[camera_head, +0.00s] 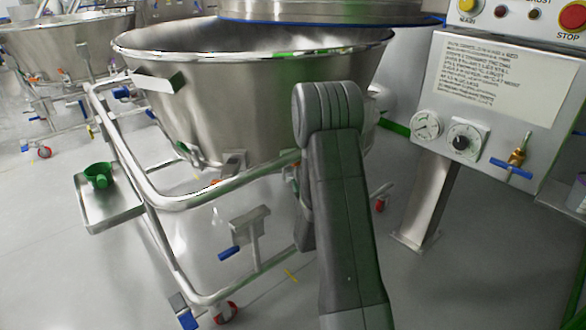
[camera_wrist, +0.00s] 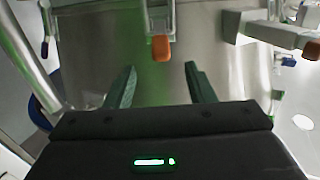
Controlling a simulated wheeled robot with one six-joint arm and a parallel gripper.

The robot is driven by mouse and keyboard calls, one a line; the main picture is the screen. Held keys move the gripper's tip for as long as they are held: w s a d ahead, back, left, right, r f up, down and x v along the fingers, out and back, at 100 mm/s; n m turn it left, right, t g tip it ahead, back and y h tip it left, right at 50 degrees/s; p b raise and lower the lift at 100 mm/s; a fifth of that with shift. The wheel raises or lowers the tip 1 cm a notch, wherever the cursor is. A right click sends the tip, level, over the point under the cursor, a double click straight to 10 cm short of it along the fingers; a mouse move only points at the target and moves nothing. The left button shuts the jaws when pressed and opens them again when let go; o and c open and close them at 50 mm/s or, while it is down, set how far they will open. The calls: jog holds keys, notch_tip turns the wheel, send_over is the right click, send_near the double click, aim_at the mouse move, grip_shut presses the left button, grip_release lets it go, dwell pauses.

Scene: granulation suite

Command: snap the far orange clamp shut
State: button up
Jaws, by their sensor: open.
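In the wrist view, my gripper (camera_wrist: 160,70) has its two dark green fingers apart with nothing between them. An orange-tipped clamp (camera_wrist: 161,48) is just beyond the fingertips, roughly centred on the gap, against a steel surface. A second orange tip (camera_wrist: 311,50) is at the right edge on a pale bracket. I cannot tell for certain which is the far clamp, or whether either is shut. In the head view, my arm hides part of the bowl's underside and my gripper is out of sight. A small orange part (camera_head: 213,182) shows low on the bowl.
The steel bowl (camera_head: 230,95) sits in a tubular wheeled frame (camera_head: 222,194). A side tray (camera_head: 110,205) holds a green cup (camera_head: 98,175). A control panel (camera_head: 508,100) on a post stands at the right. Floor is clear at front left.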

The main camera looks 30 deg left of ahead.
jog(key=b+x, duration=0.2)
jog(key=x, duration=1.1)
jog(key=shift+c, duration=0.4)
